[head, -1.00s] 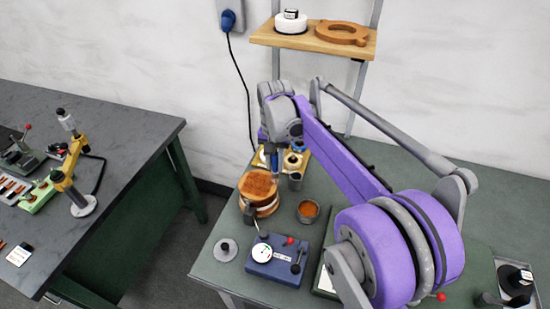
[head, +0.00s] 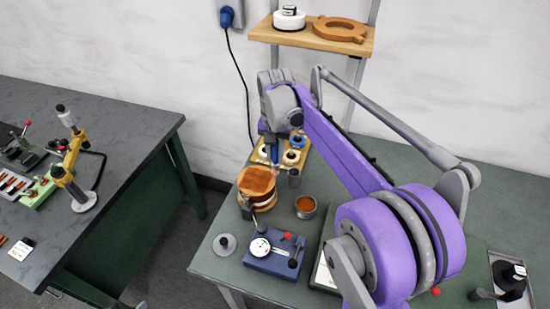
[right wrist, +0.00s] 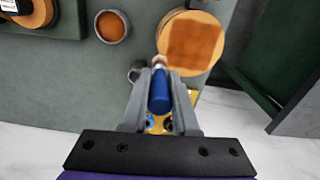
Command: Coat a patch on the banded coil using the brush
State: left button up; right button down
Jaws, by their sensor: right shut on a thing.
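The banded coil (head: 257,200) stands upright on the green bench, a round wooden body with a pale band round its side. A brown, square-looking patch covers much of its top, clearest in the right wrist view (right wrist: 195,42). My right gripper (head: 271,142) is above the coil's back right edge, shut on the brush. The brush's blue handle (right wrist: 159,92) shows between the fingers, with its tip pointing down at the coil's edge. I cannot tell whether the tip touches the coil. My left gripper is not in view.
A cup of orange-brown contents (head: 306,207) and a small grey cup (head: 294,177) stand right of the coil. A blue gauge box (head: 275,254) is in front. A yellow tray (head: 302,158) with spools lies behind. A shelf (head: 330,42) hangs above.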

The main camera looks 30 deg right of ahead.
jog(key=shift+w+a+r+p, duration=0.1)
jog(key=shift+w+r+p, duration=0.1)
jog(key=shift+r, duration=0.3)
jog(key=shift+w+a+r+p, duration=0.1)
jog(key=shift+w+r, duration=0.1)
jog(key=shift+r, duration=0.7)
jog(key=shift+s+d+r+p, duration=0.1)
jog(key=shift+s+r+p, duration=0.1)
jog(key=shift+r+p, duration=0.35)
jog(key=shift+r, duration=1)
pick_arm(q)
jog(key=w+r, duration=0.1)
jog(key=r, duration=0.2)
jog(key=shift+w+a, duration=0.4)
pick_arm(e)
jog(key=shift+f, duration=0.1)
